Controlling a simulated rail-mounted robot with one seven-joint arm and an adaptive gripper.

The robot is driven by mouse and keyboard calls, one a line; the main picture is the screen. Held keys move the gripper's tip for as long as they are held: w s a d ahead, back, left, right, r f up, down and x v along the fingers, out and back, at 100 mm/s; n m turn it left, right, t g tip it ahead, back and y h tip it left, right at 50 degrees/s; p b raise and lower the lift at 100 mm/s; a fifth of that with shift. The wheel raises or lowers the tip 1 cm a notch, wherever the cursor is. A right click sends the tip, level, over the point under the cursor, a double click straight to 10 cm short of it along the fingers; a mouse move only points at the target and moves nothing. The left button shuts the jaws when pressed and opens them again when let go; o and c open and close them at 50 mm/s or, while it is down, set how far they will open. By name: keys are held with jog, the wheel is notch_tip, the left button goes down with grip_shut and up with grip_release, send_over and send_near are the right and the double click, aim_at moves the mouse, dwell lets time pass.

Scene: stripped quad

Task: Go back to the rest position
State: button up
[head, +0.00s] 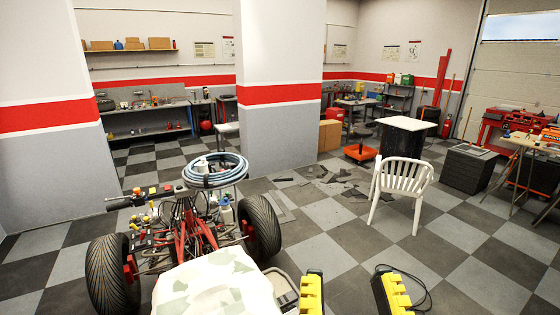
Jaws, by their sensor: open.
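I do not see my gripper or any of my arm in the head view. The stripped quad (190,229) stands at the lower left, with black front tyres, red frame parts and bare handlebars. A pale camouflage-patterned cover (218,285) lies over its near part. A coil of blue hose (215,170) rests on top near the handlebars.
Two yellow-and-black objects (311,293) (392,293) are at the bottom edge, cut off, beside a black cable. A white chair (402,186) stands on the checkered floor. A pillar (283,100) rises behind the quad. Workbenches line the walls.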

notch_tip(320, 180, up, 20)
jog(key=p, duration=1.7)
jog(key=shift+w, duration=0.2)
